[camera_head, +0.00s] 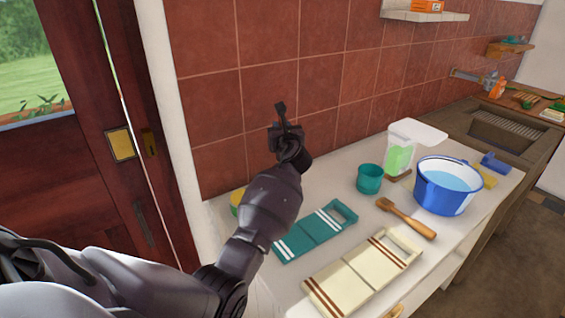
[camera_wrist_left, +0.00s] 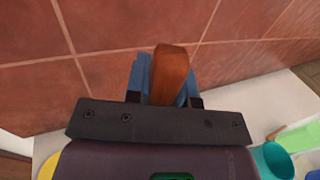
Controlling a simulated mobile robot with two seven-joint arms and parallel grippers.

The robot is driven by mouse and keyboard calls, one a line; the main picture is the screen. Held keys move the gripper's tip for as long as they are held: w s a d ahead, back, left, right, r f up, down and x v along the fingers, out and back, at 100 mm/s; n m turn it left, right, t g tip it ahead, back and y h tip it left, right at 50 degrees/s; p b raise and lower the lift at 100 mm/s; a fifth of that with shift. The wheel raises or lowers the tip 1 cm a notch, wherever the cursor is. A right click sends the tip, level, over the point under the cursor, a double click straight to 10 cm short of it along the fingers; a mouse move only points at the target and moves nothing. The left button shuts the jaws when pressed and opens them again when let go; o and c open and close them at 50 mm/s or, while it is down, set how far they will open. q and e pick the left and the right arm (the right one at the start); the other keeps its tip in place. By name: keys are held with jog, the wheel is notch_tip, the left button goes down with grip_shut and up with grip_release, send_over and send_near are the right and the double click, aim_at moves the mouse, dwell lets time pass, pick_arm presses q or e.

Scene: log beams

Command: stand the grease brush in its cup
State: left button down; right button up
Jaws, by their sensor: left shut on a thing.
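My left gripper (camera_head: 286,132) is raised above the back left of the counter, in front of the red tiled wall. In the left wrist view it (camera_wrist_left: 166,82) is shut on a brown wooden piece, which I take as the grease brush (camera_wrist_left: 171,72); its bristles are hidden. A teal cup (camera_head: 370,180) stands upright on the counter, to the right of and below the gripper; it also shows at the lower right of the left wrist view (camera_wrist_left: 272,160). Another wooden-handled tool (camera_head: 407,218) lies in front of the cup. My right gripper is out of view.
A blue bucket of water (camera_head: 446,188) and a clear container with green contents (camera_head: 400,155) stand near the cup. A teal board (camera_head: 305,238) and a cream board (camera_head: 362,272) lie in front. A yellow-green item (camera_head: 236,198) is partly behind my left arm.

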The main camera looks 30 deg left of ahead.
pick_arm(q)
notch_tip(320, 180, down, 9)
jog(key=b, duration=0.2)
jog(key=shift+f+b, duration=0.15)
jog(key=shift+b, duration=0.2)
jog(key=shift+f, duration=0.35)
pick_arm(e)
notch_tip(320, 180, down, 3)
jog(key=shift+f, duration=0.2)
pick_arm(q)
jog(key=shift+f, duration=0.2)
jog(key=c, duration=1)
grip_release()
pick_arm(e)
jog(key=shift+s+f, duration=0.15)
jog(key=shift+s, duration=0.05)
pick_arm(q)
jog(key=shift+r, duration=0.1)
